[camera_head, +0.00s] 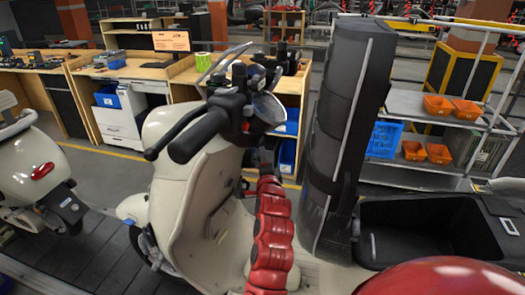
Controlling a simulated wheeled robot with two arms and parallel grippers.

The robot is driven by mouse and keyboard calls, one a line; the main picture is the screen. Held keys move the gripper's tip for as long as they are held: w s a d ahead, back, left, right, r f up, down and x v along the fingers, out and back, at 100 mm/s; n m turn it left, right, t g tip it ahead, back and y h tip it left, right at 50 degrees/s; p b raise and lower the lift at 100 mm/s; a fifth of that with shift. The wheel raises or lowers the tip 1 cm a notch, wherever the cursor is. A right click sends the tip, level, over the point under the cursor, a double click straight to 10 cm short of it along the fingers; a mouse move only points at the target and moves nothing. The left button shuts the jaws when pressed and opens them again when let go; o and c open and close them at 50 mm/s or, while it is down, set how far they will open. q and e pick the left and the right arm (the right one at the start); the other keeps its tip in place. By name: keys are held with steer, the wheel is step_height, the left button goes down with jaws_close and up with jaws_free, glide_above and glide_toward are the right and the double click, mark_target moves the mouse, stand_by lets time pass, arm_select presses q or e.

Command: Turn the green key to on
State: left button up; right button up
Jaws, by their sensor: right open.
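A cream scooter (175,200) with black handlebars stands in front of me. I cannot make out the green key in this view; it may be small or hidden behind the handlebar or my arm. My right arm, with red segments, rises from the bottom middle. My right gripper (263,156) is dark and open, just below and right of the black handlebar controls, close to the scooter's front panel. Its fingers are hard to tell from the dark parts around them, and I cannot tell whether they touch anything. My left gripper is not in view.
A second cream scooter (32,165) stands at the left. A tall black scooter seat (345,110) is raised upright at the right, beside an open black storage bin (420,215). Workbenches (130,70) and a shelf with orange bins (438,104) stand behind.

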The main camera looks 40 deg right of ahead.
steer(key=shift+p+x, duration=0.35)
steer(key=shift+x, duration=0.7)
steer(key=shift+w+d, duration=0.25)
steer(key=shift+w, duration=0.25)
jaws_close()
